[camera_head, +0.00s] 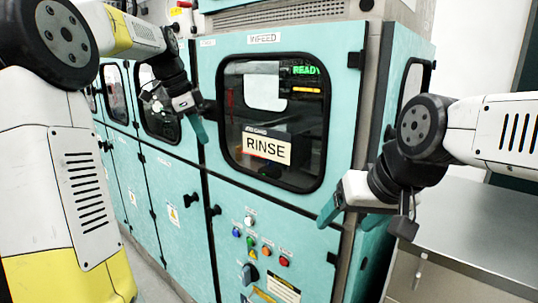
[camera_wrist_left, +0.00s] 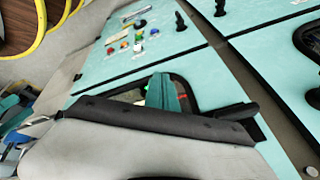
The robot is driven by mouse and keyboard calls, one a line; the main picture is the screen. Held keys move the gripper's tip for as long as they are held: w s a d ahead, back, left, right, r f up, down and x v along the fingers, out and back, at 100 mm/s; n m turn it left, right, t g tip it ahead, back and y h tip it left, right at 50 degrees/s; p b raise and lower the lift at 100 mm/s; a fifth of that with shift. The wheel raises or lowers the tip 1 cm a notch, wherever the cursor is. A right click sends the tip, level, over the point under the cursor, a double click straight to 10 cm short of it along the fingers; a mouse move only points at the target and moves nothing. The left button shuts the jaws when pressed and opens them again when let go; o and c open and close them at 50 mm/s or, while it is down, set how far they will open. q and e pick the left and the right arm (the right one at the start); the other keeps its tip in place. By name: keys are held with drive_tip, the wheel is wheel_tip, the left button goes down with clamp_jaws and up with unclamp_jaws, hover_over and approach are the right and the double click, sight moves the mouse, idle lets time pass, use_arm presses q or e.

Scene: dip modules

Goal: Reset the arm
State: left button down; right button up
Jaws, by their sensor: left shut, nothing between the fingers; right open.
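My left gripper (camera_head: 197,127) is in front of the teal machine, left of the INFEED door (camera_head: 208,165) and close to its left edge. Its teal fingers are shut and hold nothing. The fingers (camera_wrist_left: 160,92) also show in the left wrist view, against the dark window behind. My right gripper (camera_head: 350,214) is at the right, in front of the machine's lower right edge. Its teal fingers are apart and empty. I cannot tell from these views whether the left fingers touch the machine.
The INFEED door is closed, with a dark window (camera_head: 240,95), a RINSE sign (camera_head: 267,147) and a green READY display (camera_head: 306,70). Below are coloured buttons (camera_head: 266,251) and a knob (camera_head: 249,274). A grey metal counter (camera_head: 470,235) lies at the right.

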use_arm(q)
drive_tip(key=s+d+f+n+t, duration=0.1)
drive_tip(key=s+f+n, duration=0.2)
drive_tip(key=s, duration=0.6)
drive_tip(key=s+d+f+n+t, duration=0.1)
drive_tip(key=s+d+f+n, duration=0.1)
drive_tip(key=s+n, duration=0.4)
drive_tip(key=s+d+f+n+t+y, duration=0.1)
drive_tip(key=s+n, duration=0.4)
drive_tip(key=s, duration=0.7)
wheel_tip(320, 180, down, 3)
drive_tip(key=shift+s+d+r, duration=0.2)
drive_tip(key=shift+s+d, duration=0.05)
drive_tip(key=shift+d, duration=0.3)
